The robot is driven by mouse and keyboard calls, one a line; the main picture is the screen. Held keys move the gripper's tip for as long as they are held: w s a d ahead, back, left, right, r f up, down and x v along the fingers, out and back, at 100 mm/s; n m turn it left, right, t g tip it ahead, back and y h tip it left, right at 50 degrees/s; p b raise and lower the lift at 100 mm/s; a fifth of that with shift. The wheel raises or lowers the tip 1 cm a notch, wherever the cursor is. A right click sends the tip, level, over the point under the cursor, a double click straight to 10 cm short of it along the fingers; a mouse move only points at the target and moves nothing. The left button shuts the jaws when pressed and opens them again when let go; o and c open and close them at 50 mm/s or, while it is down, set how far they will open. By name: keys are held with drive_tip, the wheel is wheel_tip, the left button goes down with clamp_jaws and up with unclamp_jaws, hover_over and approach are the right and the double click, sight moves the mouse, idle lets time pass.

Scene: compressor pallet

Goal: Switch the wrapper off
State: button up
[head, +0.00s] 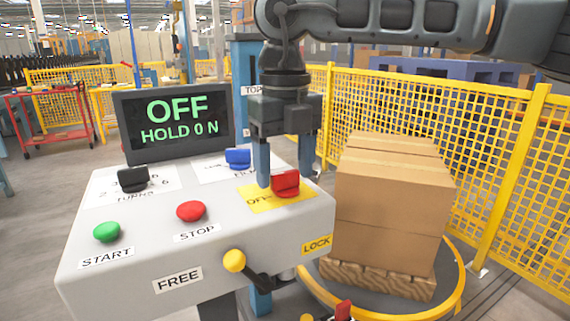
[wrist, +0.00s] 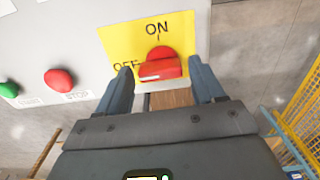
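The red rotary switch (head: 285,183) sits on a yellow plate (head: 252,197) at the right of the console top. In the wrist view the red switch (wrist: 160,66) has ON printed above it and OFF at its left; its bar lies roughly level, with a pale mark towards its left end. The display (head: 173,122) reads OFF and HOLD 0 N. My gripper (head: 285,172) is open over the switch. In the wrist view its fingers (wrist: 160,75) stand on either side of the switch with gaps; I see no contact.
The console (head: 130,255) also carries a green START button (head: 106,232), a red STOP button (head: 191,211), black (head: 133,179) and blue (head: 238,158) knobs, and a yellow-tipped lever (head: 234,261) between FREE and LOCK. Boxes (head: 390,200) on a turntable and yellow fencing (head: 490,170) stand at right.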

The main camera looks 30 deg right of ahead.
sight(284, 172)
drive_tip(key=shift+o, duration=0.7)
wheel_tip(284, 172, up, 8)
drive_tip(key=shift+f, duration=0.1)
idle(0.3)
